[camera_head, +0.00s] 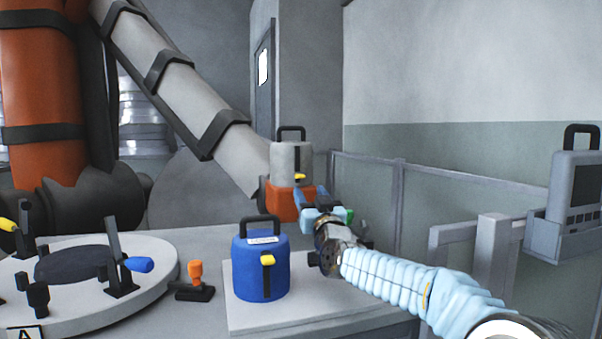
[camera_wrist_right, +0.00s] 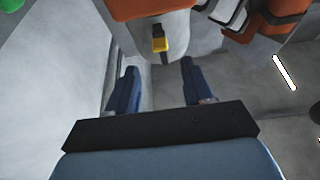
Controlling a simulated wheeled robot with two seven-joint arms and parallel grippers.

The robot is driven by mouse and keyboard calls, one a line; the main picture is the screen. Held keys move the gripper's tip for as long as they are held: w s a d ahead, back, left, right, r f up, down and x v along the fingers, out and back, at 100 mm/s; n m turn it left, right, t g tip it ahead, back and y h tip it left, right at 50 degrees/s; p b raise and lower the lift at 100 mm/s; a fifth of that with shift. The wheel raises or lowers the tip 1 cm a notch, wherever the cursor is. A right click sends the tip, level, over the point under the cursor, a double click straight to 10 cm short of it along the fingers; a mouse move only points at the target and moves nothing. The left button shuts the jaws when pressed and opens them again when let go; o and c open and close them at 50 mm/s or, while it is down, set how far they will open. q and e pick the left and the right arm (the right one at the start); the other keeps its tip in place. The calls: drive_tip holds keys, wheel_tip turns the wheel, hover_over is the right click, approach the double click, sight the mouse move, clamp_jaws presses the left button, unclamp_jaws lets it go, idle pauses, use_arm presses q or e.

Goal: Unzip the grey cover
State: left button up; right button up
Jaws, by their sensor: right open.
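The grey cover (camera_head: 291,157) has a black handle on top, an orange lower part and a yellow zip pull (camera_head: 299,177) on its front. In the right wrist view the grey cover (camera_wrist_right: 172,22) is at the top, with the yellow pull (camera_wrist_right: 160,42) hanging near its edge. My right gripper (camera_head: 316,202) is open and empty, close in front of the cover's orange part. In the wrist view its blue fingers (camera_wrist_right: 157,78) stand apart, one on each side below the pull, not visibly touching it. My left gripper is not in view.
A blue cover (camera_head: 261,269) with a yellow pull stands on a pale board (camera_head: 325,308) on the table. An orange-handled clamp (camera_head: 195,281) and a round mould (camera_head: 160,262) with clamps are to the left. A control panel (camera_head: 575,195) hangs at the right by railings.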

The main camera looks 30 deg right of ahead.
sight(301, 177)
drive_tip(key=p+x, duration=0.2)
drive_tip(key=x, duration=0.5)
drive_tip(key=shift+s+a+r+p, duration=0.1)
drive_tip(key=shift+p, duration=0.2)
drive_tip(key=shift+w+r, duration=0.1)
drive_tip(key=shift+w, duration=0.4)
clamp_jaws()
